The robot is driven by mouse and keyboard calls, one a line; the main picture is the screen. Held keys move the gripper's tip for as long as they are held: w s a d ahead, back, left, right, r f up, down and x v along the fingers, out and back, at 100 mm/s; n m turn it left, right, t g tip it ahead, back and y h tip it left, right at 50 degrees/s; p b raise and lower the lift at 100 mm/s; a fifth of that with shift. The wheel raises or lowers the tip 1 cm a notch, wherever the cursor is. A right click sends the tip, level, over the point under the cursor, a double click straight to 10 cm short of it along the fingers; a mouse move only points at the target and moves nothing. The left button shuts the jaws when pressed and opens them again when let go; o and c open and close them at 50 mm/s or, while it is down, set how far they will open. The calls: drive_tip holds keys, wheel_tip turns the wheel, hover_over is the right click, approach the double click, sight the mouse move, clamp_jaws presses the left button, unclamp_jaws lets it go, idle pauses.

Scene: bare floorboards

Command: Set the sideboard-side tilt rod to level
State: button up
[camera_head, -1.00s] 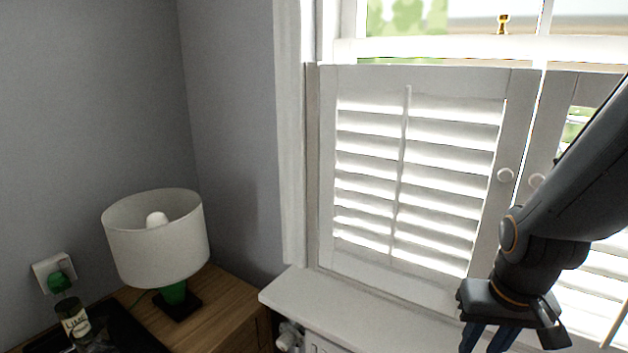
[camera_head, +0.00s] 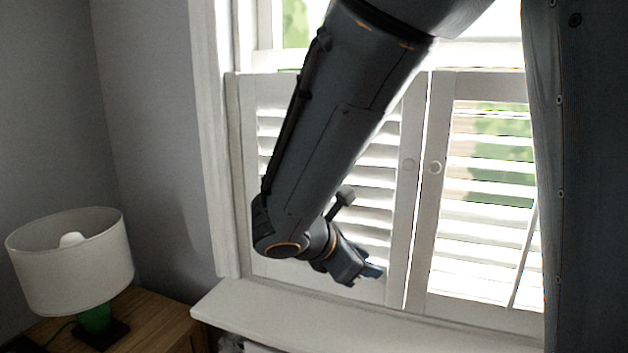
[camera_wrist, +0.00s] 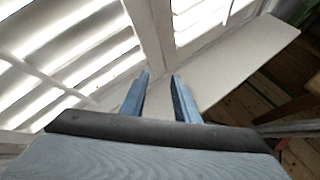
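The left shutter panel (camera_head: 245,180), beside the wooden sideboard (camera_head: 165,315), has white slats that look tilted with light between them. In the head view my arm covers its middle, so its tilt rod is hidden there. In the wrist view a thin pale bar that looks like this tilt rod (camera_wrist: 45,78) runs diagonally across the slats at left. My gripper (camera_head: 373,271) is in front of the panel's lower right part. In the wrist view its two blue fingers (camera_wrist: 160,78) are apart with nothing between them, to the right of the rod and not touching it.
The right shutter panel (camera_head: 436,230) has its own tilt rod (camera_head: 525,255), slanting. Small round knobs (camera_head: 409,165) sit on the meeting stiles. A white sill (camera_head: 260,314) runs below. A white-shaded lamp (camera_head: 70,265) stands on the sideboard at left.

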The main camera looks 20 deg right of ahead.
drive_tip(key=w+a+r+n+t+h+b, duration=0.1)
drive_tip(key=w+a+r+n+t, duration=0.95)
drive_tip(key=r, duration=0.35)
drive_tip(key=p+x, duration=0.2)
drive_tip(key=x, duration=0.6)
drive_tip(key=shift+d+m+g, duration=0.25)
drive_tip(key=shift+m+g, duration=0.2)
drive_tip(key=shift+f, duration=0.15)
clamp_jaws()
